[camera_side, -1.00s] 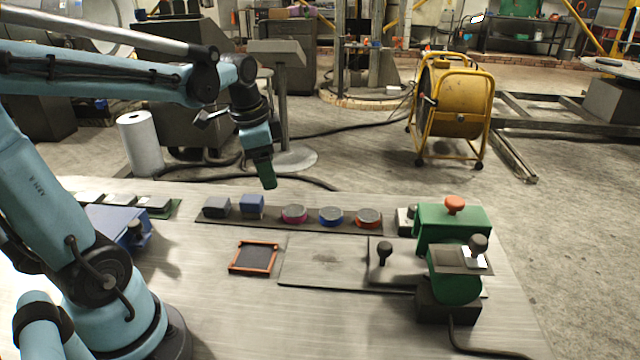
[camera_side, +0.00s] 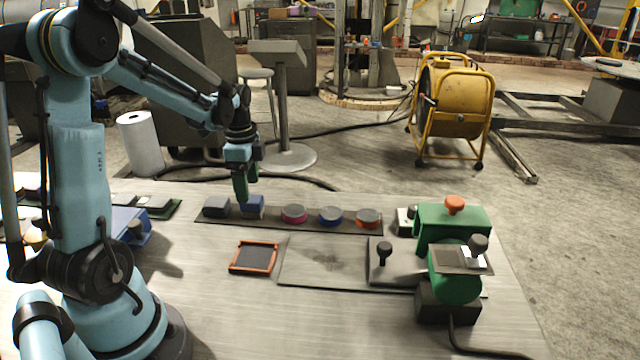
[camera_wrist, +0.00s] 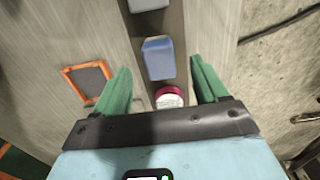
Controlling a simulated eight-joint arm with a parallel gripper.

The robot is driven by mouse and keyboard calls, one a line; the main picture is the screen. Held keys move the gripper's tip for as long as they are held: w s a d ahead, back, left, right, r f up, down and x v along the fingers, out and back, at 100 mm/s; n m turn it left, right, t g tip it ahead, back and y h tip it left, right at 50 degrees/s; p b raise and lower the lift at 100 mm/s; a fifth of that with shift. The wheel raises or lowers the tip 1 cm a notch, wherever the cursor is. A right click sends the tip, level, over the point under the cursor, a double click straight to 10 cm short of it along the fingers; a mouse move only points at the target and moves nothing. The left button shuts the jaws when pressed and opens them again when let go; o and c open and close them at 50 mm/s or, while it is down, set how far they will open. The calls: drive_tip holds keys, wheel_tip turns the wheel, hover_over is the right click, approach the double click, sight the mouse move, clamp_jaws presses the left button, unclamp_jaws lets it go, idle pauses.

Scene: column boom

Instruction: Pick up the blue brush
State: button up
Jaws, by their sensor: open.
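The blue brush (camera_side: 252,204), a small block-shaped piece, sits on a dark strip on the table, second from the left in a row. It also shows in the wrist view (camera_wrist: 158,57), lying in the gap between the fingertips as seen from above. My gripper (camera_side: 241,190) points down with green fingers just above and slightly left of the brush in the side view. In the wrist view my gripper (camera_wrist: 161,67) is open, with one finger on each side of the strip. Nothing is held. Whether the fingers have reached the brush's height is hard to tell.
On the strip, a dark grey block (camera_side: 216,206) stands left of the brush and a pink-banded round piece (camera_side: 294,213) right of it. An orange-framed tray (camera_side: 254,258) lies in front. A green machine (camera_side: 455,265) stands at right.

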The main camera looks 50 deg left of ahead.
sight(251, 198)
drive_tip(key=shift+w+d+f, duration=0.1)
drive_tip(key=shift+f, duration=1.35)
drive_tip(key=shift+w+d+f, duration=0.1)
drive_tip(key=shift+f, duration=1.35)
drive_tip(key=c, duration=1.1)
drive_tip(key=shift+o, duration=0.2)
drive_tip(key=shift+r, duration=0.1)
drive_tip(key=shift+r, duration=0.45)
drive_tip(key=r, duration=0.1)
drive_tip(key=d+r, duration=0.1)
drive_tip(key=r, duration=0.1)
drive_tip(key=shift+r, duration=0.3)
drive_tip(key=d+r, duration=0.6)
drive_tip(key=d, duration=0.4)
drive_tip(key=shift+w+d+r, duration=0.15)
drive_tip(key=shift+d, duration=0.2)
